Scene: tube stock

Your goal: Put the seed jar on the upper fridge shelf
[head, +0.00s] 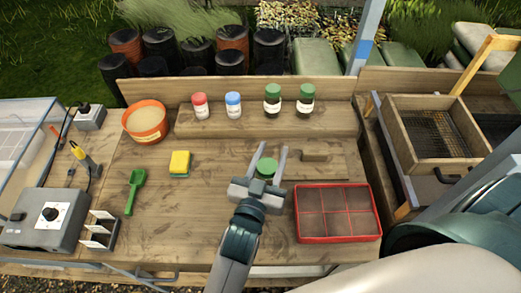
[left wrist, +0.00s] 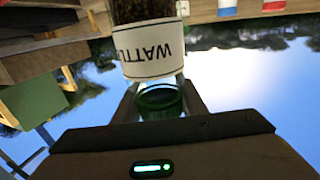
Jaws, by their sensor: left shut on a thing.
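My left gripper (head: 271,166) is above the middle of the wooden bench, its two fingers either side of a green lid (head: 266,168). In the left wrist view the fingers are shut on this green lid (left wrist: 160,101) of a glass jar (left wrist: 148,50). The jar has dark contents and a white label, upside down in that view, with letters like "WATTL". In the head view the lid hides the jar's body. Two similar green-lidded jars (head: 272,100) (head: 306,99) stand on the raised back ledge. No fridge shows. My right gripper is out of view.
A red-lidded jar (head: 200,106) and a blue-lidded jar (head: 233,105) stand on the ledge (head: 335,121). A red divided tray (head: 338,239) is right of my gripper. A sponge (head: 180,163), green scoop (head: 135,192) and orange pot (head: 145,122) are left. The bench's left middle is mostly clear.

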